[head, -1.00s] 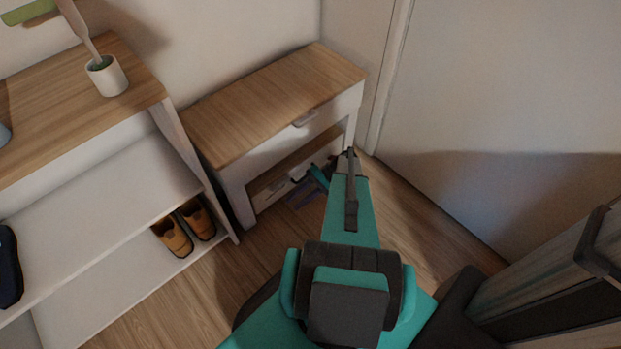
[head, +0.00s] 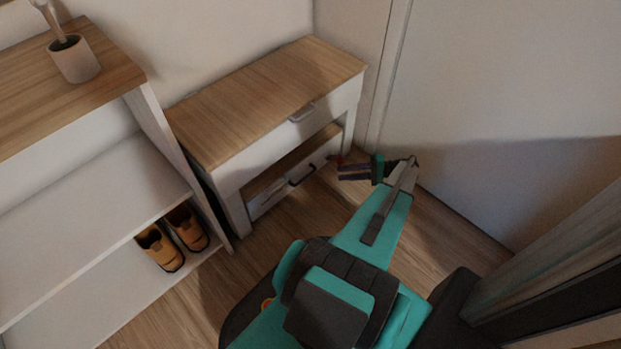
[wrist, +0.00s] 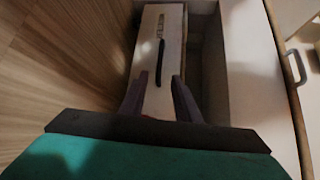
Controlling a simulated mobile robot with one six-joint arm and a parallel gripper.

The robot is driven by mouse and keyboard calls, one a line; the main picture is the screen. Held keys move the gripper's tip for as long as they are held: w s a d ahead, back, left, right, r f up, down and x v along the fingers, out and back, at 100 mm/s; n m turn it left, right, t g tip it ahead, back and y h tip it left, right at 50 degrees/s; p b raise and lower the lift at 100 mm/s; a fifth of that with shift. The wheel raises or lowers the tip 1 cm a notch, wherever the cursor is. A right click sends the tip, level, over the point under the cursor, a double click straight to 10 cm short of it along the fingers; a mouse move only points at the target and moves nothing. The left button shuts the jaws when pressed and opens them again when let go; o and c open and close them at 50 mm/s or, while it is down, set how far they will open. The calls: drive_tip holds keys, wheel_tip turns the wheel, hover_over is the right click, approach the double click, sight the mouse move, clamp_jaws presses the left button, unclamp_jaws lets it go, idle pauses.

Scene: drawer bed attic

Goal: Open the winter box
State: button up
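A pale box or drawer front (head: 266,200) sits in the low opening of the small wood-topped cabinet (head: 235,175), with a dark handle (head: 302,174) on it. The wrist view shows its pale face (wrist: 150,97) with the dark bar handle (wrist: 161,62) and a small label (wrist: 160,25) too blurred to read. My gripper (head: 338,167) is off to the right of the handle, apart from it. In the wrist view its two fingers (wrist: 158,88) are spread with nothing between them, on either side of the lower part of the pale face.
An upper drawer with a light handle (head: 302,113) is shut above the opening. A white shelf unit (head: 90,210) with brown shoes (head: 160,247) and a cup (head: 74,60) stands at left. A pale door or wall panel (head: 510,110) is at right. Bare floor lies before the cabinet.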

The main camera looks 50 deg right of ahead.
sight(309, 176)
idle(0.4)
drive_tip(key=b+x, duration=0.4)
drive_tip(key=x, duration=0.9)
drive_tip(key=shift+w+a, duration=0.25)
clamp_jaws()
